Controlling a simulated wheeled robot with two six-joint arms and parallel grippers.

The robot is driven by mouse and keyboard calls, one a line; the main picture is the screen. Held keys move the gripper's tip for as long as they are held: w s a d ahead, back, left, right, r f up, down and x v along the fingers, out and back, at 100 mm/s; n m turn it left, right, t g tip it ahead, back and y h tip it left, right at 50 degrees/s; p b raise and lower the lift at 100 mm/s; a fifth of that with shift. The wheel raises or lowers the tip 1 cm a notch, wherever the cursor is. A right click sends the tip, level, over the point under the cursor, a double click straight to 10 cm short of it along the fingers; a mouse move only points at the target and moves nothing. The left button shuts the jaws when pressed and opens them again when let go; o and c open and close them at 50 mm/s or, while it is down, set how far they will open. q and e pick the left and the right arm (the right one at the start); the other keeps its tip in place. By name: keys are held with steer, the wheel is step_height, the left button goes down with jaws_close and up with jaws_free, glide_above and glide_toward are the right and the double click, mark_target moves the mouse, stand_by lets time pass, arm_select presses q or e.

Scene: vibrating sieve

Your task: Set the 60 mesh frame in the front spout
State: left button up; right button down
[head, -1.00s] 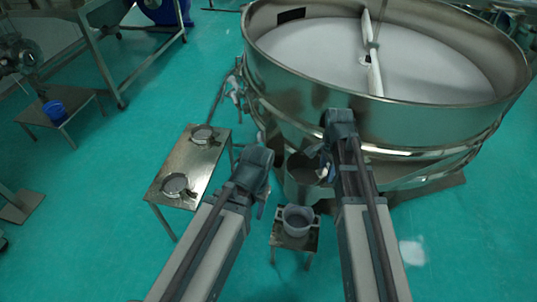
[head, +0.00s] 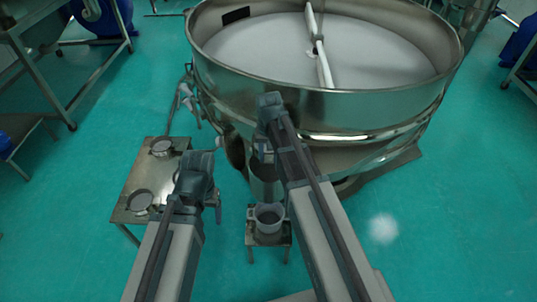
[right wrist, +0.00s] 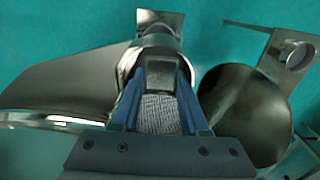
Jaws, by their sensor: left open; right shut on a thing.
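My right gripper (right wrist: 158,95) is shut on a metal tab (right wrist: 158,72); grey woven mesh shows between its blue fingers. I take this for a mesh frame; no size mark is readable. It is at the round metal mouth of the front spout (right wrist: 128,65), and the fingers hide whether it is seated. In the head view my right gripper (head: 263,150) is over the front spout (head: 265,188), and the frame is hidden there. My left gripper (head: 217,190) is open and empty, left of the spout, beside the side table.
The side table (head: 126,180) carries two round framed pieces, one at the back (head: 162,148) and one at the front (head: 140,201). A grey bucket (head: 268,217) stands on a small stool (head: 278,240) below the spout. The large sieve (head: 350,108) fills the back. Floor at right is free.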

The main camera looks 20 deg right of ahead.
steer(key=shift+f, duration=0.25)
step_height(320, 180, down, 11)
steer(key=b, duration=1.1)
steer(key=shift+f+b, duration=0.2)
steer(key=shift+b, duration=0.2)
steer(key=shift+f+b, duration=0.55)
steer(key=shift+b, duration=0.05)
stand_by(0.4)
steer(key=shift+c, duration=1.8)
jaws_free()
steer(key=shift+r+p, duration=0.7)
steer(key=shift+p, duration=0.1)
step_height(320, 180, up, 12)
steer(key=p, duration=1.2)
steer(key=shift+r, duration=0.25)
